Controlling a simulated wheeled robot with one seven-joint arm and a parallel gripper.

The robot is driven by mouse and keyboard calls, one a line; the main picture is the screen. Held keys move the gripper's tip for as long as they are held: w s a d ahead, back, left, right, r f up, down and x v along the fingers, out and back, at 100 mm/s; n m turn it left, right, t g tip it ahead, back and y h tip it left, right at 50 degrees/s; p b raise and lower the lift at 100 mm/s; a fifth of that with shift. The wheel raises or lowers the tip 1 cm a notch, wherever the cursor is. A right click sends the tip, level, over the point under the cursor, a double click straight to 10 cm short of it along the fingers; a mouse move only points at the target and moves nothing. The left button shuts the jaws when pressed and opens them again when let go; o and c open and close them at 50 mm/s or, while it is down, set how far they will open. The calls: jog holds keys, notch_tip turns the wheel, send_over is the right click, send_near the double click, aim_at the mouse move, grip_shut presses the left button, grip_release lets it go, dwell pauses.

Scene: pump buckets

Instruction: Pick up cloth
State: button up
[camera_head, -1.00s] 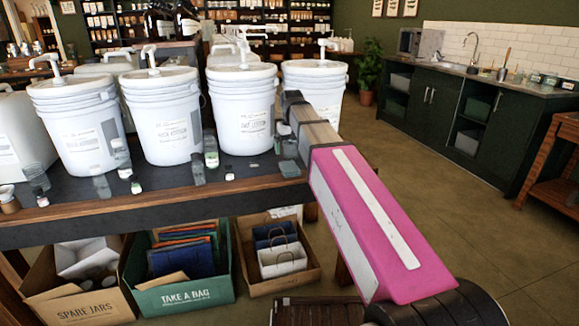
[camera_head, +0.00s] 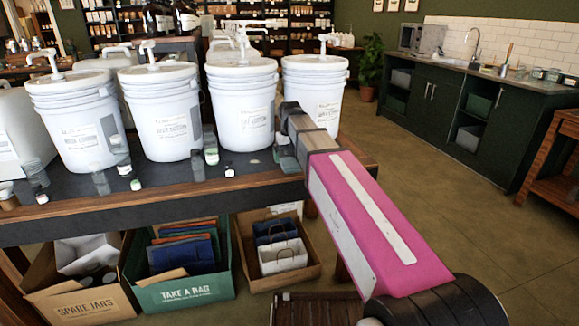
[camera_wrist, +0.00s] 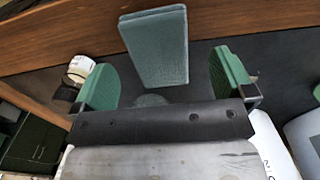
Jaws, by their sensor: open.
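A flat, folded grey-blue cloth (camera_wrist: 155,47) shows in the wrist view, near the wooden edge of the dark tabletop. My gripper (camera_wrist: 163,75) is open, with one green finger pad to the left of the cloth and one to the right. Gaps show between the cloth and both pads, and the jaws hold nothing. In the head view my gripper (camera_head: 284,150) is over the right end of the table, in front of the rightmost bucket. The cloth is not clearly visible there, apparently hidden by my gripper.
White pump buckets (camera_head: 242,110) stand in a row on the table (camera_head: 200,193). Small jars, including a white-lidded one (camera_wrist: 82,68), are near my gripper. A green crate (camera_head: 228,262) and cardboard boxes sit below. The floor (camera_head: 440,170) to the right is clear.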

aim_at(290, 163)
notch_tip(290, 163, down, 3)
jog(key=shift+w+f, duration=0.1)
jog(key=shift+f, duration=0.1)
jog(key=c, duration=1.1)
jog(key=shift+r, duration=0.2)
jog(key=shift+r, duration=0.55)
notch_tip(290, 163, up, 2)
jog(key=shift+r, duration=0.15)
jog(key=s+a+r, duration=0.3)
jog(key=s+a, duration=0.1)
jog(key=s+a+r, duration=0.4)
jog(key=shift+a+r, duration=0.1)
jog(key=shift+r, duration=0.05)
